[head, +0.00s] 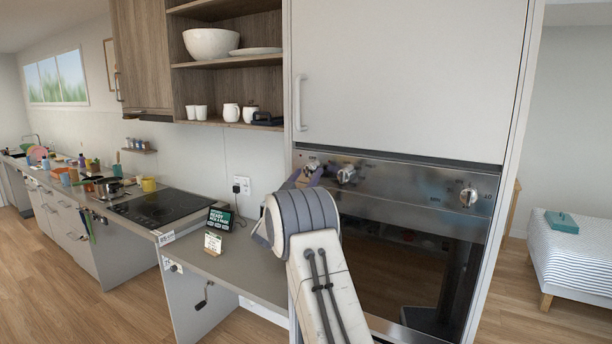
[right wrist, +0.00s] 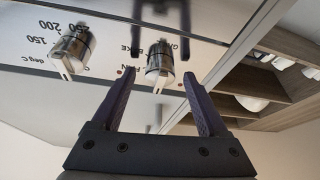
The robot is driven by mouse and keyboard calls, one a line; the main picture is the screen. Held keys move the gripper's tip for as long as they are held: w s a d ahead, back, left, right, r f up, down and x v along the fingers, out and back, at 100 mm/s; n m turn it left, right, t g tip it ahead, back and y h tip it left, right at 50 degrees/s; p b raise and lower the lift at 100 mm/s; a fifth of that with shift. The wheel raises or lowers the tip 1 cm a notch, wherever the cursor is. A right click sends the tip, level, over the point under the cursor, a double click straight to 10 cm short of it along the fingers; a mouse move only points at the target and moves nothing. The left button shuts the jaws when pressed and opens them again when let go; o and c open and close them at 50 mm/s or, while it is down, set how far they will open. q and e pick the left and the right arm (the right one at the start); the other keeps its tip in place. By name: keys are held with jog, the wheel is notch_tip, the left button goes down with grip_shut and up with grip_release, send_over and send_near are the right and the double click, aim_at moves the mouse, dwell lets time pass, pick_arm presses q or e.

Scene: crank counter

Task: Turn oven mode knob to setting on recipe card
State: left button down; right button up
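The oven mode knob (right wrist: 159,62) shows in the right wrist view, a silver knob with a white pointer mark; part of the lettering around it is hidden. In the head view it is the leftmost knob (head: 311,163), partly covered by my right gripper. My right gripper (right wrist: 159,75) is open, with its purple fingers on either side of the knob in the picture; I cannot tell whether they touch it. It also shows in the head view (head: 304,175). The recipe card (head: 213,243) stands on the counter, its writing too small to read. My left gripper is out of view.
The temperature knob (right wrist: 72,51) sits close beside the mode knob, and another knob (head: 468,197) is at the panel's right. A small dark display (head: 220,217) stands behind the card. A crank (head: 204,296) sticks out under the counter (head: 250,268). Open shelves (right wrist: 275,85) are near.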

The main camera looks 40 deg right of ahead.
grip_shut()
jog(key=shift+f+m+b, duration=0.2)
jog(key=shift+m+b, duration=0.3)
jog(key=shift+b, duration=0.35)
jog(key=m+g+b, duration=0.1)
jog(key=m+b, duration=0.1)
jog(key=m+g+h+b, duration=0.1)
jog(key=m+g+b, duration=0.1)
jog(key=m, duration=0.1)
jog(key=m+g+b, duration=0.1)
jog(key=m+b, duration=0.1)
jog(key=m, duration=0.1)
jog(key=shift+w+a, duration=0.15)
jog(key=shift+w, duration=0.1)
jog(key=m+g, duration=0.2)
jog(key=shift+w+r+m+h, duration=0.1)
jog(key=shift+r+m+h, duration=0.1)
jog(key=shift+m+h, duration=0.15)
jog(key=shift+a+r+m+g+y+p, duration=0.1)
jog(key=shift+m+g+y+p, duration=0.3)
jog(key=shift+m, duration=0.85)
jog(key=shift+r+m+g+y+p, duration=0.15)
jog(key=shift+m+g, duration=0.45)
jog(key=shift+m, duration=0.6)
jog(key=shift+f, duration=0.15)
jog(key=shift+o, duration=0.6)
grip_release()
